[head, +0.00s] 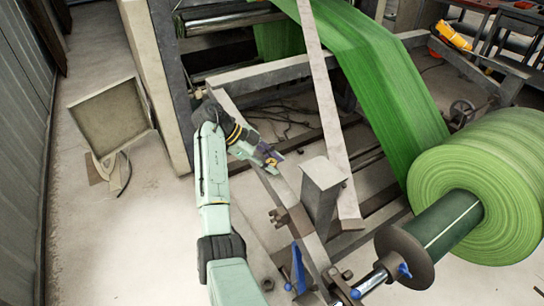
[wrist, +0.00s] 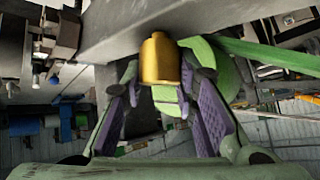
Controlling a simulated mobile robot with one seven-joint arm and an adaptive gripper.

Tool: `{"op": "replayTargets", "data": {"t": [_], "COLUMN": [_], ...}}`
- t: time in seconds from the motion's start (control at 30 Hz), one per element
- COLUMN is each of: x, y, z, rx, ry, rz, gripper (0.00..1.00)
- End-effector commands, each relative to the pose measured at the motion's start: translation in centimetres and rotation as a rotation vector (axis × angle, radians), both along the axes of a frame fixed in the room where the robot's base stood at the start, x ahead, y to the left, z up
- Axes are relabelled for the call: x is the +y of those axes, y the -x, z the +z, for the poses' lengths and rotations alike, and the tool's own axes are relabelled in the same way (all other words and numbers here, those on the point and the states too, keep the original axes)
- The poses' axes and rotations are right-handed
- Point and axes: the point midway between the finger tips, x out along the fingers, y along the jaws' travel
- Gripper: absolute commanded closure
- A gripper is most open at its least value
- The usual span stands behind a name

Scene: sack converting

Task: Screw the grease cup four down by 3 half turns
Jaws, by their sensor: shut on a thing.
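The grease cup (wrist: 160,58) is a small brass-coloured cylinder with a narrower stepped top, against a grey metal beam in the wrist view. My gripper (wrist: 158,84) has its two purple-padded fingers on either side of the cup and is shut on it. In the head view my gripper (head: 269,157) is at the grey frame beam, and only a small yellow bit of the cup shows between the fingers. How far the cup is screwed in cannot be told. No label for it is readable.
The grey machine frame beam (head: 286,199) runs beside my gripper, with a square post (head: 322,190) to its right. A large green roll (head: 485,190) is at the right, with green web (head: 375,75) rising from it. Open floor (head: 110,235) lies at the left.

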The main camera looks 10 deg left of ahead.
Motion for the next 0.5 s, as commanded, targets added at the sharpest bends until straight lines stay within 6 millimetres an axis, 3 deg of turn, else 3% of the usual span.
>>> {"op": "replayTargets", "data": {"t": [0.03,0.5], "x": [0.18,0.10], "y": [0.08,0.14], "z": [0.65,0.00], "rx": [0.017,0.079], "ry": [-0.010,-0.073], "rz": [-0.041,-0.404], "gripper": [1.00,1.00]}}
